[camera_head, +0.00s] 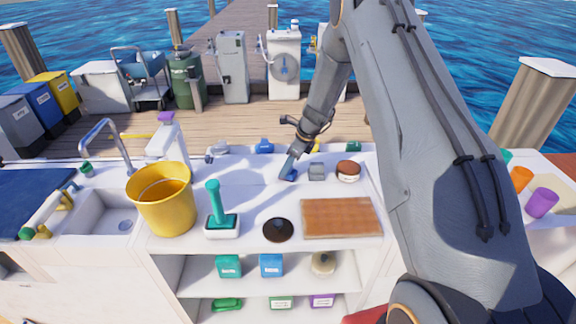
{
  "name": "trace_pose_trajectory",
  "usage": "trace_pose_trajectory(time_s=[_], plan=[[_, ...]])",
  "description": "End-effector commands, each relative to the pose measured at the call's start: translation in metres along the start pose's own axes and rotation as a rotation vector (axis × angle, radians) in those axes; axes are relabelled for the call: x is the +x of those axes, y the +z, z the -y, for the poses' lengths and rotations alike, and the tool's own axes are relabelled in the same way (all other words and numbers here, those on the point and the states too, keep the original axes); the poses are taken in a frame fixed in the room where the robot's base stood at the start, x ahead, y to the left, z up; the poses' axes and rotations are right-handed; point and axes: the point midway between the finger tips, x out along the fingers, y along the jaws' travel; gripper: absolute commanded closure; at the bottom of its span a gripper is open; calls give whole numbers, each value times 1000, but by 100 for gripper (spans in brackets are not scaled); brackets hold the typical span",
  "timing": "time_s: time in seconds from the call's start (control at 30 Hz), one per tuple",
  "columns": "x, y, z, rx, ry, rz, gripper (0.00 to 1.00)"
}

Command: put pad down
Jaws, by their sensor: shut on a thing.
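My gripper (291,166) is at the middle of the white counter, low over its surface. It is shut on a small blue pad (289,175). The fingertips partly cover the pad. The pad is at or just above the counter; I cannot tell whether it touches. A small grey block (316,172) is close to its right.
A brown-topped round item (348,170) stands right of the grey block. A wooden board (341,217), a dark round lid (278,230), a green-handled brush (217,210) and a yellow bucket (164,205) are nearer. Bare counter (255,200) lies left and in front of the pad.

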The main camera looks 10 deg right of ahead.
Motion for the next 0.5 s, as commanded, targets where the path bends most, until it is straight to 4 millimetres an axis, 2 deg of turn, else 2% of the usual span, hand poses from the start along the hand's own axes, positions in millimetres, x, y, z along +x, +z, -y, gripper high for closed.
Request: trace_pose_trajectory(time_s=[0.2, 0.23, 0.33, 0.5], plan=[[3, -1, 0, 0, 0, 0, 79], [3, -2, 0, 0, 1, 0, 57], [3, -1, 0, 0, 1, 0, 40], [2, -1, 0, 0, 0, 0, 40]])
